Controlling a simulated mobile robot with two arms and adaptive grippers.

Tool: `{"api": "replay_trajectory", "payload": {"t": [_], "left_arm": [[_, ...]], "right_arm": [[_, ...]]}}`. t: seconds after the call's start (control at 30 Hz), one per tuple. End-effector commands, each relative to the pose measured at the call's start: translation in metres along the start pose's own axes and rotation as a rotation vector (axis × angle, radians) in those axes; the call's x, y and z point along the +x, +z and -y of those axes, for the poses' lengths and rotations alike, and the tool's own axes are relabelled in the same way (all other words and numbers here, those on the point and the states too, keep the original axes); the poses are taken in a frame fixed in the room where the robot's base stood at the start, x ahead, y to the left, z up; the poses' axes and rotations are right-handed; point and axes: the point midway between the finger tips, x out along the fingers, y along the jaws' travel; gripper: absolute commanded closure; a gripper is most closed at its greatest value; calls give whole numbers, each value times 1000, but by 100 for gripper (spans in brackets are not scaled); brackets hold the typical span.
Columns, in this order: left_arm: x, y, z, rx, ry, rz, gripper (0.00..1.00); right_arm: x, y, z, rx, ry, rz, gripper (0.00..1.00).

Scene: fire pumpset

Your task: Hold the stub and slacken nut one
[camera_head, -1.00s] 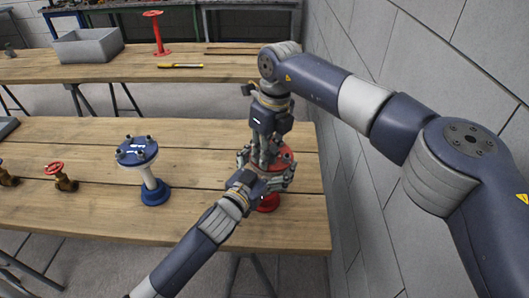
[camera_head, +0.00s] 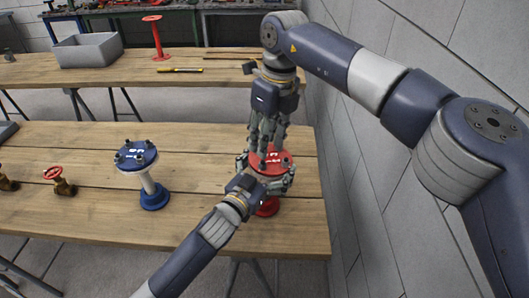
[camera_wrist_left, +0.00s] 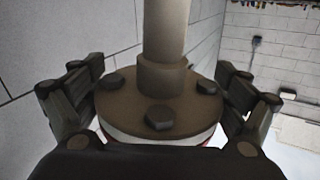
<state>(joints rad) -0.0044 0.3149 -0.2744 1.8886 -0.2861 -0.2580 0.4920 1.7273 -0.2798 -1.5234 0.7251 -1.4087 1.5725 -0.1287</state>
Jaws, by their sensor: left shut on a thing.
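The red stub (camera_head: 270,158) stands on the near table at its right end, with dark nuts on its top flange. My left gripper (camera_head: 266,172) reaches in from below and is shut around the rim of that flange. The left wrist view shows the stub's flange (camera_wrist_left: 125,98) with bolt heads and its pipe between the fingers (camera_wrist_left: 158,105). My right gripper (camera_head: 264,148) points straight down just above the flange. Its fingers overlap in the picture, so their opening and any contact with a nut are unclear. Which nut is number one cannot be read.
A blue stub (camera_head: 137,156) with a white pipe stands left on the near table (camera_head: 205,185), with a red-wheeled valve (camera_head: 58,180) beyond it. The far table holds a grey bin (camera_head: 88,48), a red stand (camera_head: 155,35) and a yellow tool (camera_head: 180,70). A wall (camera_head: 360,150) closes the right side.

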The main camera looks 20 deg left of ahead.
Motion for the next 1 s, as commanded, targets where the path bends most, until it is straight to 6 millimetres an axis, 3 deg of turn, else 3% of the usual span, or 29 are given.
{"api": "replay_trajectory", "payload": {"t": [0.1,0.3,0.67,0.7,1.0], "left_arm": [[0,1,0,-1,0,1,62],[0,1,0,-1,0,1,62],[0,1,0,-1,0,1,62],[0,0,0,-1,0,1,2],[0,0,0,-1,0,0,0]], "right_arm": [[-26,1,0,0,-1,2,64],[-51,0,0,0,1,0,64],[-58,0,-1,-1,2,-1,64],[-58,0,0,-1,2,-1,64],[-58,0,0,-1,2,-1,64]]}}
